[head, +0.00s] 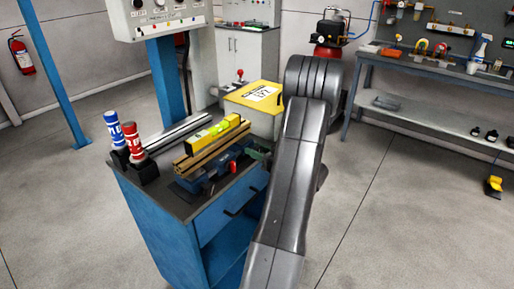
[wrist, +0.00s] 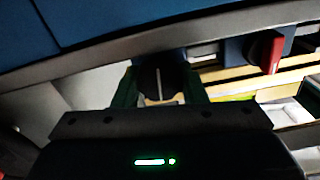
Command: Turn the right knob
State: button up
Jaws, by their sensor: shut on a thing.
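In the wrist view, a dark knob (wrist: 158,78) with a pale line down its face sits between the green fingers of my gripper (wrist: 157,84), which are shut on it. In the head view, my gripper (head: 260,155) shows as a bit of green by the bench's right edge, partly behind my arm; the knob is hidden there. A red handle (wrist: 272,52) sits to the right of the knob in the wrist view, on a blue body. It also shows in the head view (head: 234,167).
The blue bench (head: 165,225) carries wooden strips, a yellow level (head: 212,134), and blue (head: 114,128) and red (head: 132,138) cans in black holders. A control panel (head: 160,20) hangs above. Open floor lies right of my arm.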

jog(key=shift+m+p, duration=0.6)
jog(key=shift+m, duration=0.5)
jog(key=o, duration=1)
